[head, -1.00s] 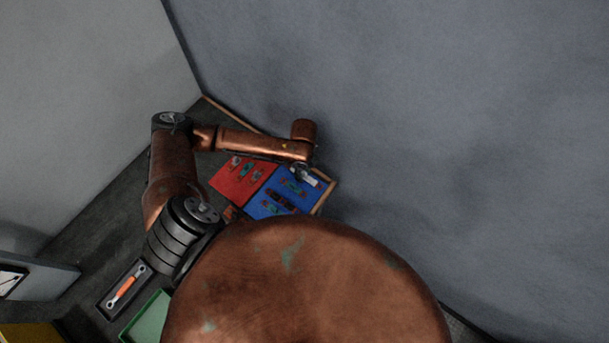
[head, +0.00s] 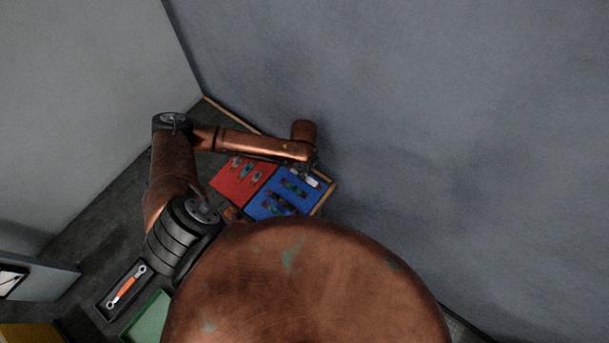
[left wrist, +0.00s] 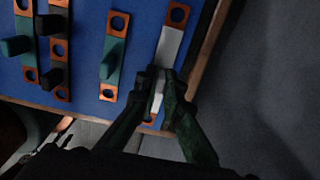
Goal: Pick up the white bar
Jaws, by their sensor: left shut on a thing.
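The white bar (left wrist: 171,46) has a copper end with a hole at each tip and lies along the right side of the blue board (left wrist: 75,87) in the left wrist view. My left gripper (left wrist: 159,86) is shut on the bar below its middle, and its fingers hide that part. I cannot tell whether the bar is lifted off the board. In the head view the bar (head: 312,181) is a small pale piece just below my left gripper (head: 312,170), near the blue board's right edge. My right gripper is not in view.
A wooden rim (left wrist: 207,60) borders the board, close to a grey wall (head: 430,120). A red board (head: 240,181) adjoins. A wrench tray (head: 126,287) stands lower left.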

